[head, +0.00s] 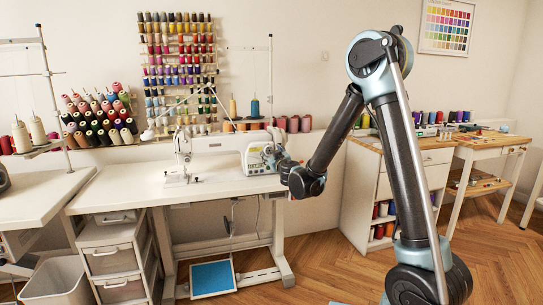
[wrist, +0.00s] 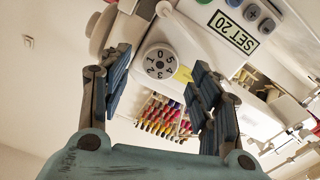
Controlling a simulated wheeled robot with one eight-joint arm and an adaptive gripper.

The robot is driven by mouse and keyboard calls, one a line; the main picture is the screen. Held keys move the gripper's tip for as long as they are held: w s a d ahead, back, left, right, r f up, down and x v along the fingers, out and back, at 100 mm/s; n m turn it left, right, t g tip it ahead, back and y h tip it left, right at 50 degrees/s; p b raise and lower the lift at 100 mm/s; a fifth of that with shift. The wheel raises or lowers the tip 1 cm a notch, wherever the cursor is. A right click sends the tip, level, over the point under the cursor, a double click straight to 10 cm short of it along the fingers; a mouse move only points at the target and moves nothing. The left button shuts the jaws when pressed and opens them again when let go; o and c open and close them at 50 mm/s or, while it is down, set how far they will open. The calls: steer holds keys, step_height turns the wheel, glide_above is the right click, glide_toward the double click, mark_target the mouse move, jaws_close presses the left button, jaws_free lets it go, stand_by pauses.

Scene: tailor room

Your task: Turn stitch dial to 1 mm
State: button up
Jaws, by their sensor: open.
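My gripper (wrist: 161,70) is open and empty, one finger on each side of the dial in the picture. In the head view my gripper (head: 274,152) is at the right end of the white sewing machine (head: 215,146); the dial is hard to make out there.
A display reading SET 20 (wrist: 233,30) and grey buttons lie beside the dial. The machine stands on a white table (head: 120,195). Thread spools fill a wall rack (head: 180,60) and a stand at left. A wooden-topped cabinet (head: 400,165) stands at right. Floor is open in front.

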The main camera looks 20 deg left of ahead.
steer(key=shift+v, duration=2.85)
